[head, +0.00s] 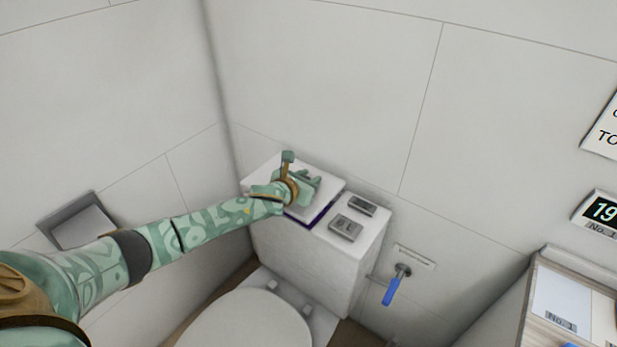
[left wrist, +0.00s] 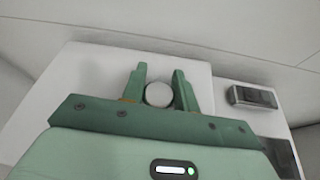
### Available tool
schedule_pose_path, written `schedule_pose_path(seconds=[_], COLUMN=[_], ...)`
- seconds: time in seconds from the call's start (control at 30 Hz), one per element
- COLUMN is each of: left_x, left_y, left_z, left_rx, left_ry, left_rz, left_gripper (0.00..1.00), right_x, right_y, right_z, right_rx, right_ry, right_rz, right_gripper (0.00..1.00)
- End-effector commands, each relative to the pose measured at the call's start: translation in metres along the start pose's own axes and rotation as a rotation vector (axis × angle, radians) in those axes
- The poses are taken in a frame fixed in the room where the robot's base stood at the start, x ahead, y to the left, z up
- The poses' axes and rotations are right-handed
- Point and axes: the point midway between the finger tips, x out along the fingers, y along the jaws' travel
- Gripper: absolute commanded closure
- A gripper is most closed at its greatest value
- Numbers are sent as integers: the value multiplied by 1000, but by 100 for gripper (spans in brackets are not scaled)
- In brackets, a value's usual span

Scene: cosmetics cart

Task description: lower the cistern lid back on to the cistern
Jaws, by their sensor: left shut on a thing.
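The white cistern lid (head: 262,172) is a flat slab over the left part of the white cistern (head: 318,262) in the head view. A dark purple strip shows along its front right edge, between lid and cistern. My left gripper (head: 300,186) is above the lid. In the left wrist view, the left gripper (left wrist: 159,90) is shut on a round pale knob (left wrist: 158,95) on the lid (left wrist: 90,85). I cannot tell whether the lid touches the cistern. My right gripper is not in view.
Two small grey boxes, one nearer (head: 345,228) and one farther (head: 361,206), lie on the cistern top right of the lid. A blue-handled valve (head: 392,290) is on the wall at right. The toilet seat cover (head: 250,322) is below. Walls stand close behind and left.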

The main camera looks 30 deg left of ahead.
Motion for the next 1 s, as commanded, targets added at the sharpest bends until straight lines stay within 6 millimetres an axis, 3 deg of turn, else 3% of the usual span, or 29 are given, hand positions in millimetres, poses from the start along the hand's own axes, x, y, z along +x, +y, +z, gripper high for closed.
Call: schedule_pose_path(seconds=[1.0], left_x=[4], left_y=[-1], left_z=[-6], left_rx=[2], left_ry=[-5], left_rz=[1], left_gripper=[100], right_x=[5], right_y=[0], right_z=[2], right_rx=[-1], right_ry=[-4], right_rz=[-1], right_gripper=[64])
